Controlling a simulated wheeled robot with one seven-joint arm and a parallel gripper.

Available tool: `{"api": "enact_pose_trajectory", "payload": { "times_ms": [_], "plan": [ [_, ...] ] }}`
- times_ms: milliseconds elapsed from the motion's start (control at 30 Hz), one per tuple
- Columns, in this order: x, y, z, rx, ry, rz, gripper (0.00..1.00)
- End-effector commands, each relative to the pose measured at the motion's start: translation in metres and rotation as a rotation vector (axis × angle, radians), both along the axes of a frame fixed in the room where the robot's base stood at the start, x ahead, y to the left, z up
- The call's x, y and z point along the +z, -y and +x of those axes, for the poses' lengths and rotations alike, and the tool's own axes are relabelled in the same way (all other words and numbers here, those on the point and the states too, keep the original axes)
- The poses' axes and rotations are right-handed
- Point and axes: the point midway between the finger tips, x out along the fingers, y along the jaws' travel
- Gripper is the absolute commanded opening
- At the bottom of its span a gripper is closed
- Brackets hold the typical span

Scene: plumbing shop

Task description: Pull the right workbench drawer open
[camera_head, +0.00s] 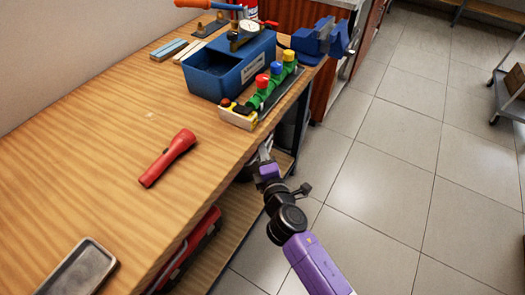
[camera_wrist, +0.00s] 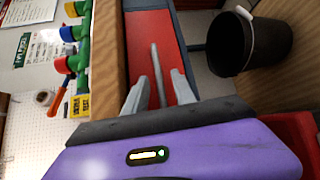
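The workbench (camera_head: 110,130) has a wood top, and its front edge runs diagonally through the head view. In the wrist view a red drawer front (camera_wrist: 145,27) with a thin grey bar handle (camera_wrist: 157,70) lies under the wooden bench edge (camera_wrist: 109,60). My gripper (camera_head: 264,150) is at the bench's front edge in the head view, where the drawer is hidden. In the wrist view my gripper (camera_wrist: 160,82) is open, with one finger on each side of the bar. The fingers look apart from the bar; whether their tips reach its depth is unclear.
A red flashlight (camera_head: 168,157), a grey tray (camera_head: 78,270), a blue bin (camera_head: 232,68), a green valve manifold (camera_head: 268,90) and a blue vise (camera_head: 320,40) are on the bench. A dark bucket (camera_wrist: 248,42) stands near the drawer. The tiled floor (camera_head: 390,150) beside the bench is clear.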

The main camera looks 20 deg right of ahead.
Motion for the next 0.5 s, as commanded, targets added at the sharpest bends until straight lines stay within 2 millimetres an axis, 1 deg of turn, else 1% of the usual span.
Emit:
{"api": "enact_pose_trajectory", "payload": {
  "times_ms": [200, 233, 300, 367, 400, 500],
  "plan": [
    [0.0001, 0.0001, 0.0005, 0.000, 0.001, 0.000, 0.32],
    [0.0001, 0.0000, 0.0004, 0.000, 0.001, 0.001, 0.28],
    [0.0002, -0.0001, 0.0005, 0.000, 0.001, 0.001, 0.14],
    [0.0001, -0.0001, 0.0003, 0.001, 0.001, 0.001, 0.02],
    [0.0001, -0.0002, 0.0004, 0.001, 0.001, 0.001, 0.00],
    [0.0001, -0.0002, 0.0003, 0.001, 0.001, 0.001, 0.00]
  ]
}}
